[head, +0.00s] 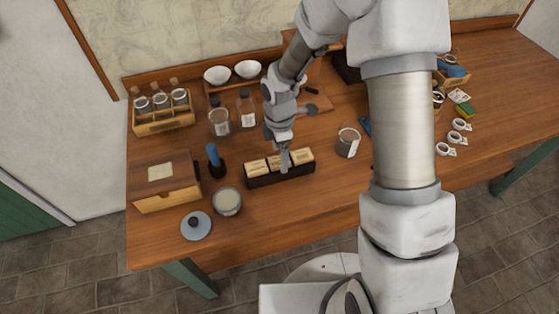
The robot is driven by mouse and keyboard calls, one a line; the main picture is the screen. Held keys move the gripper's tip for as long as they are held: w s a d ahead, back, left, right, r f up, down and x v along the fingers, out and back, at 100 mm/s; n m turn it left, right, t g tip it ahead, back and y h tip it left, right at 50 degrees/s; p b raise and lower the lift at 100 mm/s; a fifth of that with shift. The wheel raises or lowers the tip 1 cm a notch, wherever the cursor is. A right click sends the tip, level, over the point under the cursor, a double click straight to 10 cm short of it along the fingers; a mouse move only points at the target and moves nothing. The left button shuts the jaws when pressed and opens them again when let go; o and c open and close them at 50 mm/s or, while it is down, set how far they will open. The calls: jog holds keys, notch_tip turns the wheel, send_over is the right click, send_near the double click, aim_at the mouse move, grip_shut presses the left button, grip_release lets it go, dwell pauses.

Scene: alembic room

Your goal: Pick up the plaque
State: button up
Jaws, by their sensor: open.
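Three tan plaques with dark markings stand side by side in a dark holder (262,182) at the middle front of the table. They are the left plaque (257,167), the middle plaque (275,162) and the right plaque (304,157). The markings are too small to read. My gripper (284,163) reaches down from above at the middle plaque, its fingers overlapping that plaque's right part in the head view. It is open. Its fingers hide part of the holder's front, and I cannot tell whether they touch a plaque.
A metal cup (348,142) stands right of the holder. Bottles (219,123) stand behind. Bare table lies in front of the holder.

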jog(key=shift+f, duration=0.8)
grip_shut()
jog(key=shift+r, duration=0.15)
